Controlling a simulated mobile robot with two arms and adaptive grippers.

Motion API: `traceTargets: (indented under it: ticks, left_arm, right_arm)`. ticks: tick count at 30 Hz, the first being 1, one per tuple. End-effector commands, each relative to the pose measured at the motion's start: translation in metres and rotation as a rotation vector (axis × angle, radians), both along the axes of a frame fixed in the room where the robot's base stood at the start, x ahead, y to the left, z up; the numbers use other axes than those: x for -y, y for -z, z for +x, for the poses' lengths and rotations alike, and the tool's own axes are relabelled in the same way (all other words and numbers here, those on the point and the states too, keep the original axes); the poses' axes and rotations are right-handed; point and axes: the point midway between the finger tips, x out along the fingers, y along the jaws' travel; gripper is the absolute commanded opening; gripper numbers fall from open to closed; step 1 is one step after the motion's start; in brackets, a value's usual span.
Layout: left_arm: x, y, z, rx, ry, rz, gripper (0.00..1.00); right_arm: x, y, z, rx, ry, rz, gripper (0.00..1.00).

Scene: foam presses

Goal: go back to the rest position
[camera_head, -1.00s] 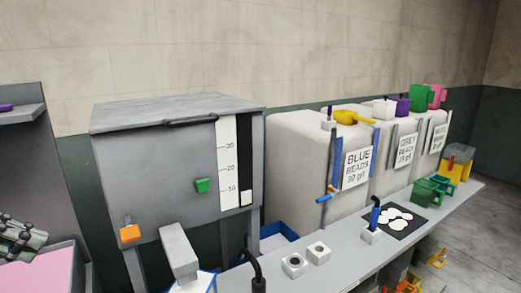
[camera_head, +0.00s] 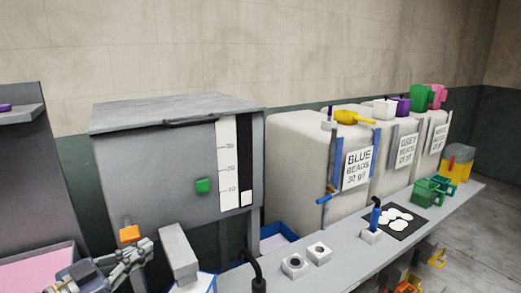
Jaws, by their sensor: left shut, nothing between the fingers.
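My left gripper (camera_head: 138,255) is at the lower left of the head view, coming in from the bottom left corner. It is shut and empty. It is just below the orange knob (camera_head: 129,233) on the front of the grey press (camera_head: 150,180) in the picture; I cannot tell if they touch. My right gripper is not in view.
A grey block (camera_head: 179,252) stands just right of my left gripper. A pink surface (camera_head: 35,275) is at the left. A grey bench (camera_head: 335,262) runs to the right with white square blocks and green jugs. Bead bins (camera_head: 300,160) stand behind it.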

Motion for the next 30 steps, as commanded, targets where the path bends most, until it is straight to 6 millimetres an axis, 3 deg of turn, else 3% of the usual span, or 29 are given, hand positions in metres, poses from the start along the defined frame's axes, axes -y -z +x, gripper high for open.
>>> traceTargets:
  ticks: [4, 8, 14, 18, 24, 30]
  left_arm:
    - [-0.001, 0.049, -0.003, -0.049, -0.217, -0.039, 0.0]
    - [-0.007, 0.099, -0.02, -0.162, -0.396, -0.018, 0.0]
    - [-0.008, 0.184, -0.078, -0.449, -0.597, 0.07, 0.0]
    - [0.002, 0.233, -0.137, -0.691, -0.65, 0.15, 0.0]
    - [0.026, 0.272, -0.213, -0.974, -0.626, 0.236, 0.0]
    - [0.053, 0.288, -0.28, -1.202, -0.539, 0.289, 0.0]
  right_arm:
    - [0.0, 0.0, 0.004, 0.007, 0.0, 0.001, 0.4]
    - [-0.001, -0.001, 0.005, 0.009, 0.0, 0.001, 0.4]
    - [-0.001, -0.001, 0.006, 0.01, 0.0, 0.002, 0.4]
    - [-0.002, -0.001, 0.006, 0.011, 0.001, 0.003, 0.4]
    - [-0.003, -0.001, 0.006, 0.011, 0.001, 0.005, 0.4]
    - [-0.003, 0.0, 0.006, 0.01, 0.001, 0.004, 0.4]
